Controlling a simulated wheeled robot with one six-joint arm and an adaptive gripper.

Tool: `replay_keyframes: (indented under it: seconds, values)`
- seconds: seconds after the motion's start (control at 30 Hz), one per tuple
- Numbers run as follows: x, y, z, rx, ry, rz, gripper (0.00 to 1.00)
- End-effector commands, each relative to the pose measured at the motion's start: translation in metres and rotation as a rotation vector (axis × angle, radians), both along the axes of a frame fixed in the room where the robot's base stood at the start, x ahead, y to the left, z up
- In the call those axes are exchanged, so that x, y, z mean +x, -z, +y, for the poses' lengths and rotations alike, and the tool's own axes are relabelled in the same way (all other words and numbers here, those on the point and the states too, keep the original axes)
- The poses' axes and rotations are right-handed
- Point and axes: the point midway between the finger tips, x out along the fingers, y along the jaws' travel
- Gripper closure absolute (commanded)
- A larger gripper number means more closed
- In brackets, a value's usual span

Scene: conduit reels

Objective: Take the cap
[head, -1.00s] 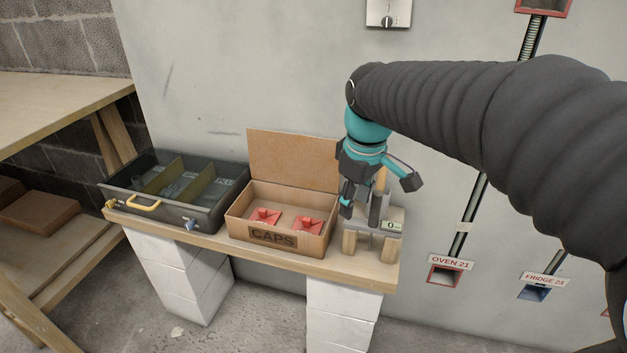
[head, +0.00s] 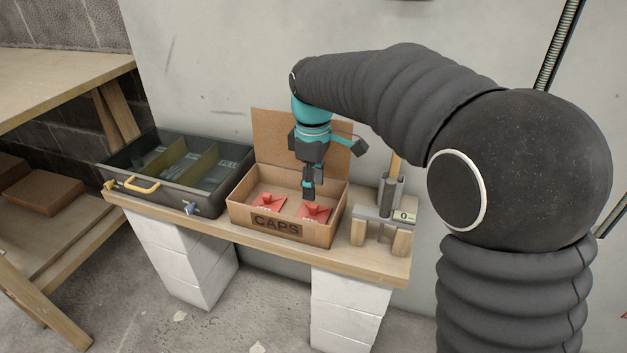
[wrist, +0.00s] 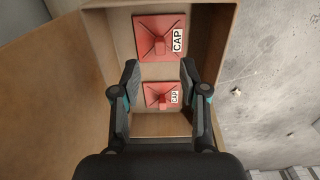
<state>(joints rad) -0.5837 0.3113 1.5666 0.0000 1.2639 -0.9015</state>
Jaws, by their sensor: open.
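Two red caps lie in an open cardboard box marked CAPS (head: 256,222): a left cap (head: 268,203) and a right cap (head: 314,212). Each is a square plate with a raised middle and a white CAP label. In the wrist view one cap (wrist: 148,27) is at the top, and one that looks smaller (wrist: 163,102) is lower, between the fingers. My gripper (head: 308,193) points down over the box, near the right cap in the head view. Its fingers (wrist: 159,66) are apart with nothing held. Whether they touch a cap is unclear.
The box's raised lid (head: 272,132) stands behind. A dark case with dividers (head: 172,200) is at left on the wooden shelf (head: 345,262). A grey stand with a display reading 0 (head: 372,214) is at right. The wall is close behind.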

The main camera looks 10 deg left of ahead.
Motion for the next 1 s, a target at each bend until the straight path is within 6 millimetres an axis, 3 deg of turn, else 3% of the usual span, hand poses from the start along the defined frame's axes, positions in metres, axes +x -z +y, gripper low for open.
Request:
replay_keyframes:
  seconds: [0.03,0.5,0.97,1.0]
  values:
    - [0.000,0.011,0.000,0.000,0.001,0.000,0.56]
    - [0.000,0.055,-0.001,-0.001,0.001,0.001,0.56]
    - [0.000,0.064,0.000,0.000,0.001,0.000,0.56]
    - [0.000,0.064,0.000,0.000,0.001,0.000,0.64]
